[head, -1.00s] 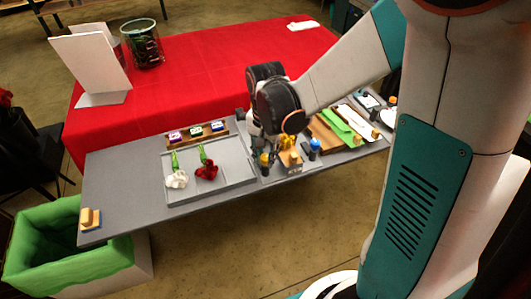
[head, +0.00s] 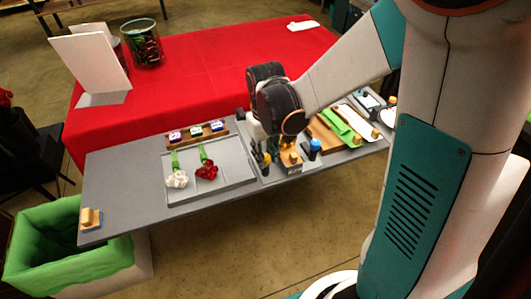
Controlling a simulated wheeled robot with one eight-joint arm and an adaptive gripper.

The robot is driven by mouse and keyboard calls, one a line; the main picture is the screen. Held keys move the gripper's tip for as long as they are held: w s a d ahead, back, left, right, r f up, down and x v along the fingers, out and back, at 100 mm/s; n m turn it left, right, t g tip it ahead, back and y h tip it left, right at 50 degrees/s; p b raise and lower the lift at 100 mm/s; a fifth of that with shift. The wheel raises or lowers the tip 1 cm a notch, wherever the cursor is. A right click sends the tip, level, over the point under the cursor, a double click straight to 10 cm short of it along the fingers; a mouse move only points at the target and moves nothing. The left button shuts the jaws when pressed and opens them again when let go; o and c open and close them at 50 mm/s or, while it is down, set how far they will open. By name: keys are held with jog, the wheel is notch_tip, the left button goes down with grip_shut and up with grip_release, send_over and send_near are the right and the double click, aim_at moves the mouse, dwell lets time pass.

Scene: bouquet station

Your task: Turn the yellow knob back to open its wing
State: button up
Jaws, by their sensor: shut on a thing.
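The yellow knob (head: 267,158) stands at the near edge of the grey table, just right of the grey tray. It is small and partly covered by dark fingers. My gripper (head: 264,163) points down at it from above and is shut on it. The exact finger contact is too small to see. Beside it is a wooden block piece (head: 292,159) with an orange-yellow top. A blue-topped knob (head: 315,146) stands further right. I cannot make out the wing or how far it is turned.
The grey tray (head: 236,176) holds a white flower and a red flower. A wooden rack (head: 196,132) with small labelled boxes is behind it. Green and wooden strips lie right of my gripper. A green-lined bin (head: 40,225) stands at the left.

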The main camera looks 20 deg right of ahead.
aim_at(266, 157)
jog(key=n, duration=0.3)
jog(key=shift+n, duration=2.1)
jog(key=o, duration=1.1)
notch_tip(266, 157, up, 12)
jog(key=shift+s, duration=0.1)
jog(key=shift+s+r, duration=0.1)
